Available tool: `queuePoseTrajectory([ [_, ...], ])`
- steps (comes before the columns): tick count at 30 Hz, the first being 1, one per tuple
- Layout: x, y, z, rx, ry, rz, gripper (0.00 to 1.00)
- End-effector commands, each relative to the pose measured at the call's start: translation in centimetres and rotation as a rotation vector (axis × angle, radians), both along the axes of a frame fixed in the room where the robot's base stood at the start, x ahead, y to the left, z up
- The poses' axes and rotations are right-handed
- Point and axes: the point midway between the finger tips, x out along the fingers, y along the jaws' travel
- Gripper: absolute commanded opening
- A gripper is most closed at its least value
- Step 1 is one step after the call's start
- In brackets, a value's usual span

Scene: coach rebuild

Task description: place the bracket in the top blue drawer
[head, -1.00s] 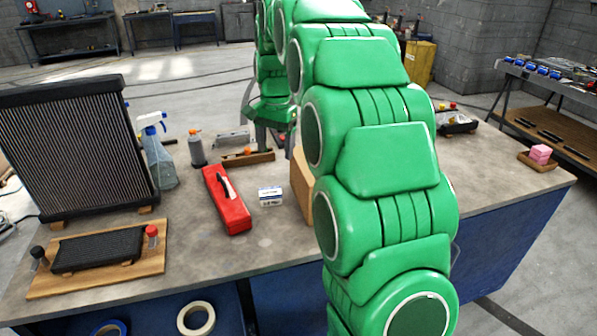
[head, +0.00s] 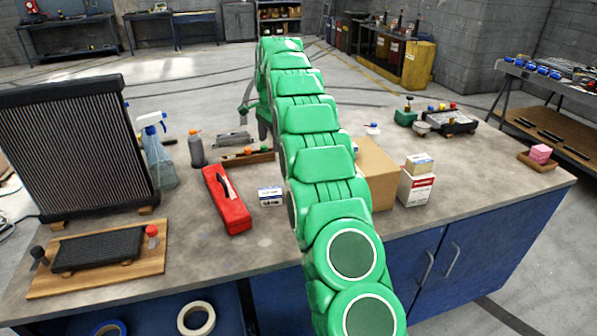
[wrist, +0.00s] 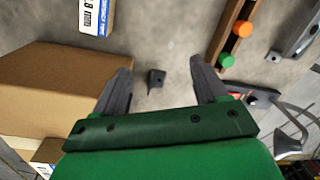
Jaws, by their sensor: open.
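A small dark piece with a hole (wrist: 156,78), which looks like the bracket, lies on the grey worktop in the wrist view. It shows between the two fingers of my gripper (wrist: 161,64), which is open. The fingers are spread on either side of it in the picture; I cannot tell their height above it. In the head view my arm hides this piece. The bench has a blue front (head: 492,250) with two handles on the right. I cannot pick out the top blue drawer there; my arm covers part of the front.
A cardboard box (wrist: 50,85) is close on the left in the wrist view. A wooden tray with orange and green caps (wrist: 230,35) and a grey metal part (wrist: 298,25) lie right. A red case (head: 227,200) and small white box (head: 270,196) are on the bench.

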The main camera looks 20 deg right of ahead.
Motion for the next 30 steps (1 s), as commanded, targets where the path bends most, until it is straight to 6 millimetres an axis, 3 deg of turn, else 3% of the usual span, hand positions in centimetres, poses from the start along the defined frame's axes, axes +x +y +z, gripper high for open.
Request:
queuePoseTrajectory([
  [6,2.1,-2.7,-2.7,-0.009,0.012,-0.131,0.72],
  [12,2.5,-6.9,-4.7,-0.030,0.041,-0.283,0.72],
  [18,2.4,-9.5,-5.9,-0.045,0.061,-0.380,0.72],
  [30,2.3,-10.1,-7.8,-0.048,0.068,-0.403,0.72],
])
